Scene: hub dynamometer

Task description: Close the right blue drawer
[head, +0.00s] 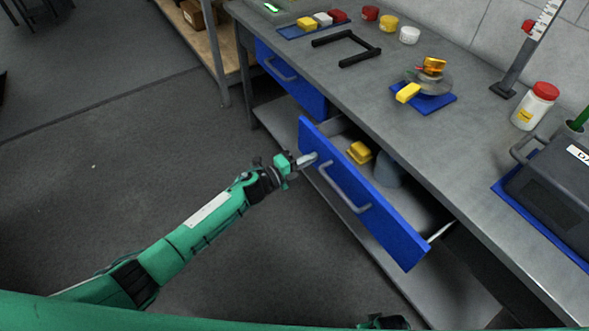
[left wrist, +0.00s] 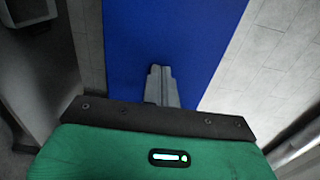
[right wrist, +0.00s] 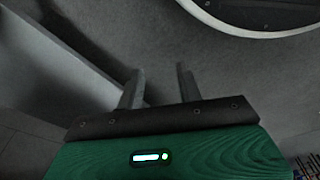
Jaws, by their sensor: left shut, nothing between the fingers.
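The right blue drawer (head: 362,192) is pulled out from under the grey workbench in the head view, with a grey bar handle (head: 343,188) on its front. A yellow object (head: 359,152) and a grey rounded object (head: 388,170) lie inside it. My left gripper (head: 309,159) is shut and empty, with its tips at the left part of the drawer front. In the left wrist view the shut fingers (left wrist: 161,85) point at the blue front (left wrist: 170,35); I cannot tell whether they touch it. My right gripper (right wrist: 157,85) is open and empty in the right wrist view.
The left blue drawer (head: 291,79) looks closed. On the workbench (head: 375,92) are a black frame (head: 347,47), a blue mat (head: 430,104) with a metal part, a white jar with red lid (head: 535,106) and a dark case (head: 556,185). The floor at left is clear.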

